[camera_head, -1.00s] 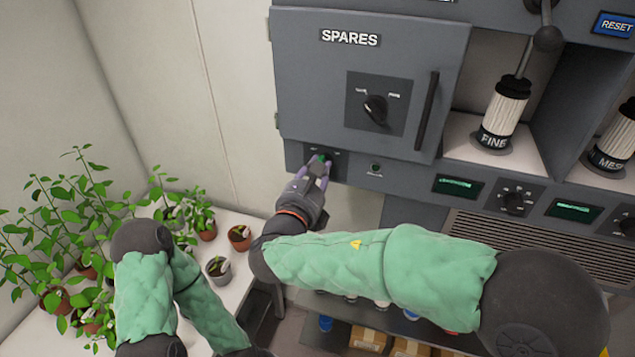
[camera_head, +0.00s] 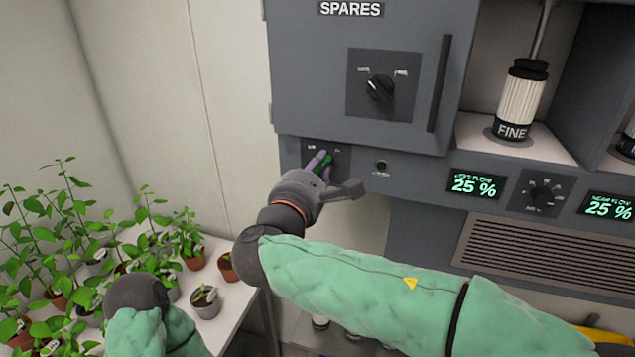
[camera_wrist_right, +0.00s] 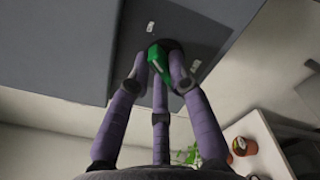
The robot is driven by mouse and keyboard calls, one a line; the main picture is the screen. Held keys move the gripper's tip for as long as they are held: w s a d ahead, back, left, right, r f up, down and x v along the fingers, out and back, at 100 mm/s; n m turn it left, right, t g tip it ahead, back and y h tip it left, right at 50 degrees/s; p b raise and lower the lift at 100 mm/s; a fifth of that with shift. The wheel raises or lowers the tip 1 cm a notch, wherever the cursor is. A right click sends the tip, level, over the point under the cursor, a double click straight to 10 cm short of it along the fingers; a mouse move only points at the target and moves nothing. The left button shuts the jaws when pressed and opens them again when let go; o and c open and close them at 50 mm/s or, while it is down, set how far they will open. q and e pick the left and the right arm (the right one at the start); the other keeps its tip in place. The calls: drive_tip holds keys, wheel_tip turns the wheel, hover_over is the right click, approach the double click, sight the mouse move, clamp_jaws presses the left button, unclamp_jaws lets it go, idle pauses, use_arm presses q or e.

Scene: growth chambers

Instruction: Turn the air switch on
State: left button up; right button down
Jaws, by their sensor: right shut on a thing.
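The air switch (camera_wrist_right: 157,58) is a green knob on a dark plate under the SPARES cabinet. My left gripper is not in view; only part of my left arm shows at the lower left.
The SPARES cabinet (camera_head: 300,60) has a black rotary knob (camera_head: 379,88) and a vertical handle (camera_head: 440,84). Two lit displays, the nearer one (camera_head: 475,187) reading 25 %, stand right of the switch. Potted plants (camera_head: 205,300) crowd a white table at the lower left.

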drive_tip(key=shift+f+m+b, duration=0.1)
drive_tip(key=shift+m+b, duration=0.6)
drive_tip(key=shift+b, duration=0.1)
drive_tip(key=c, duration=1.1)
unclamp_jaws()
drive_tip(key=shift+c, duration=0.2)
drive_tip(key=shift+s, duration=0.1)
drive_tip(key=v, duration=1.1)
drive_tip(key=shift+s, duration=0.35)
drive_tip(key=shift+a, duration=0.15)
